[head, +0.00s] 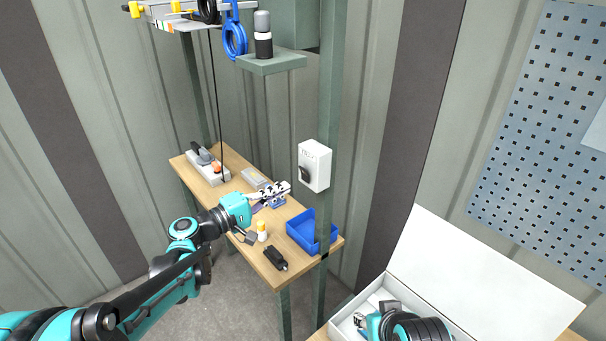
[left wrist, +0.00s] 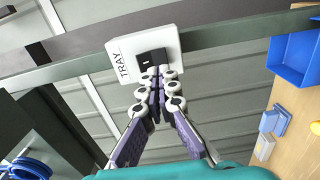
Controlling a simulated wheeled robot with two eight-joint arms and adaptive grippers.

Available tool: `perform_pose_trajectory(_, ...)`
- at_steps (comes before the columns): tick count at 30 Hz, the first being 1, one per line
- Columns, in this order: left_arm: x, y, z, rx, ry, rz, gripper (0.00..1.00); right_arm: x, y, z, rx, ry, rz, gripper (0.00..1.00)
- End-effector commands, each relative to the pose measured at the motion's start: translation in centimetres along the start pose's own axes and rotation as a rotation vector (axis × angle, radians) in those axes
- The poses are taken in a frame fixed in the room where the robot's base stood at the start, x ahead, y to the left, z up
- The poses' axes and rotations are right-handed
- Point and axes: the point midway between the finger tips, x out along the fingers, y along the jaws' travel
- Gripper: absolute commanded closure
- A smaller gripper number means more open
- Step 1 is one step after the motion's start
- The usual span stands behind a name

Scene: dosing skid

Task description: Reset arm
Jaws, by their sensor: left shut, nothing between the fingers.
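My left arm reaches in from the left in the head view. Its gripper (head: 276,192) is over the wooden bench, with its fingers together and nothing between them. In the left wrist view the closed fingertips (left wrist: 162,82) overlap the lower part of a black switch on a white box (left wrist: 121,45) marked TRAY. I cannot tell whether they touch it. The white box (head: 314,165) hangs on a green post in the head view, to the right of the gripper and apart from it. A teal and black part of my right arm shows at the bottom right; its finger state is unclear.
A blue tray (head: 303,233), a black device (head: 275,259) and a small white-and-yellow bottle (head: 262,231) are on the bench (head: 258,266). A green shelf (head: 272,64) holds a grey-black bottle above. An open white case (head: 465,285) is at the lower right.

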Motion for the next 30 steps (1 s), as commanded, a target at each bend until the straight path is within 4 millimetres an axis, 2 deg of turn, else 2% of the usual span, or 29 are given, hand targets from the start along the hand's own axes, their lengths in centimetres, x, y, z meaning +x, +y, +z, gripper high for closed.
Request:
perform_pose_trajectory(6,-1.7,0.0,0.0,0.0,0.001,0.0,1.0,0.0,0.0,0.0,0.0,0.0,0.0,0.6)
perform_pose_trajectory(16,-1.8,-0.1,0.1,0.002,-0.001,-0.004,1.0,0.1,0.0,0.0,0.0,0.0,0.0,0.6)
perform_pose_trajectory(19,-2.1,-0.9,1.1,0.028,-0.001,-0.049,1.0,0.4,0.0,0.3,0.0,0.0,0.0,0.6)
perform_pose_trajectory(23,-3.9,-4.0,4.0,0.128,-0.002,-0.216,1.0,1.6,0.0,1.1,0.0,0.0,0.0,0.6)
perform_pose_trajectory(26,-6.8,-7.8,6.9,0.248,-0.005,-0.402,1.0,2.8,0.0,2.0,0.0,0.0,0.0,0.6)
perform_pose_trajectory(30,-12.5,-13.3,10.0,0.433,-0.005,-0.669,1.0,4.3,0.0,3.1,0.0,0.0,0.0,0.6)
